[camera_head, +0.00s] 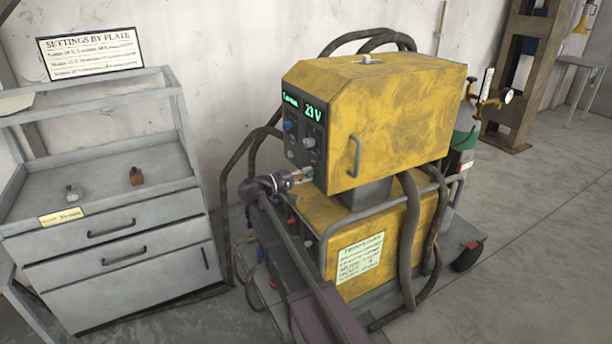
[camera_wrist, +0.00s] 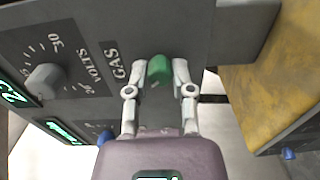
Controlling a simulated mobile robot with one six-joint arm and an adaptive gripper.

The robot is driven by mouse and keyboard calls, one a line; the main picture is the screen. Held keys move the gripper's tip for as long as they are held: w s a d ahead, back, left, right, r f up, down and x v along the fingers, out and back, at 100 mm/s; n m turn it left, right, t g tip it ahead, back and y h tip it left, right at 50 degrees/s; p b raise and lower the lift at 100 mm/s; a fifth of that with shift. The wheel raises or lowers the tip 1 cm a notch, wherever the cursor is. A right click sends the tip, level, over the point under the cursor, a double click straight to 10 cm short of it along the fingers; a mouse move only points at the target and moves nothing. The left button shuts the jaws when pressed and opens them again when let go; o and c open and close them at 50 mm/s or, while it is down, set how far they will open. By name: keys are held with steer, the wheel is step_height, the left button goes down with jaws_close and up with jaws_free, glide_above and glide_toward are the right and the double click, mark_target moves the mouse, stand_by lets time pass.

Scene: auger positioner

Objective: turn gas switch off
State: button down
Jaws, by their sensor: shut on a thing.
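The gas switch is a green knob (camera_wrist: 159,68) beside the word GAS on the dark panel (camera_wrist: 115,25) in the wrist view. My gripper (camera_wrist: 160,80) is shut on the green knob, with one finger on each side of it. In the head view my gripper (camera_head: 308,175) reaches the lower part of the front panel of the yellow welding machine (camera_head: 395,115). The knob's far side is hidden, and I cannot tell its exact turn position.
A grey volts knob (camera_wrist: 45,80) sits near the GAS label, and a blue knob (camera_wrist: 104,137) is close to my gripper. The yellow machine stands on a wheeled cart with thick hoses (camera_head: 408,240). A grey drawer cabinet (camera_head: 120,250) stands to the left.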

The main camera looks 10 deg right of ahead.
steer(key=shift+n, duration=0.3)
steer(key=c, duration=0.5)
jaws_free()
steer(key=v, duration=1.2)
